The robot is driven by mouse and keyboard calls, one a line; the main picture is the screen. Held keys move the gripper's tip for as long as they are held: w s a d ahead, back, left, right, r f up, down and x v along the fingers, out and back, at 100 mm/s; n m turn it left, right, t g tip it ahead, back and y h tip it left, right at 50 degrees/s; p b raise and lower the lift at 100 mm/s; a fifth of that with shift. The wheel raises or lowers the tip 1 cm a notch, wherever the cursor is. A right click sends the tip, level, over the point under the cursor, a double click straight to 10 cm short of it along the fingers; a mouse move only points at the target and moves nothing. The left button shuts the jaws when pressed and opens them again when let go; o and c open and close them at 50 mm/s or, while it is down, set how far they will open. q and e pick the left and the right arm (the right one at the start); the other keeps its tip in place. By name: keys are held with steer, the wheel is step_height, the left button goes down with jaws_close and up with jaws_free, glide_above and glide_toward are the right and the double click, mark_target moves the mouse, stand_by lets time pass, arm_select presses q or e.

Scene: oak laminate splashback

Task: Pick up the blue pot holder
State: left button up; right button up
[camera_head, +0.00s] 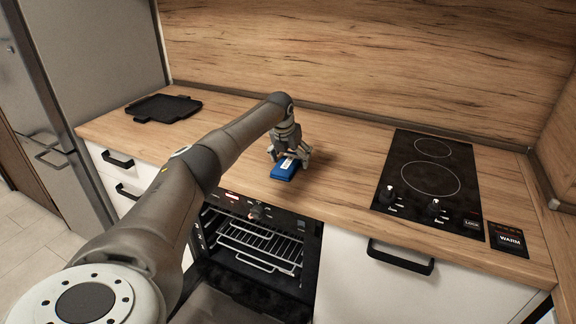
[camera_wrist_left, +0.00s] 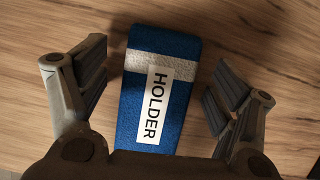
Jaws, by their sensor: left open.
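The blue pot holder (camera_head: 285,168) lies on the wooden worktop near its front edge, above the open oven. In the left wrist view the pot holder (camera_wrist_left: 184,108) shows a white band and a white label reading HOLDER. My left gripper (camera_head: 289,155) points down over it. In the left wrist view the left gripper (camera_wrist_left: 158,90) is open, with one finger on each side of the pot holder and a gap to each. The holder's near end is hidden behind the gripper body. My right gripper is not in view.
A black tray or board (camera_head: 163,108) lies at the back left of the worktop (camera_head: 345,150). A black hob (camera_head: 432,177) with knobs is to the right, beside a small WARM panel (camera_head: 507,238). The oven (camera_head: 262,245) below stands open with racks showing.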

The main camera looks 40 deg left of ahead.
arm_select(q)
steer(key=shift+s, duration=0.1)
steer(key=c, duration=1.1)
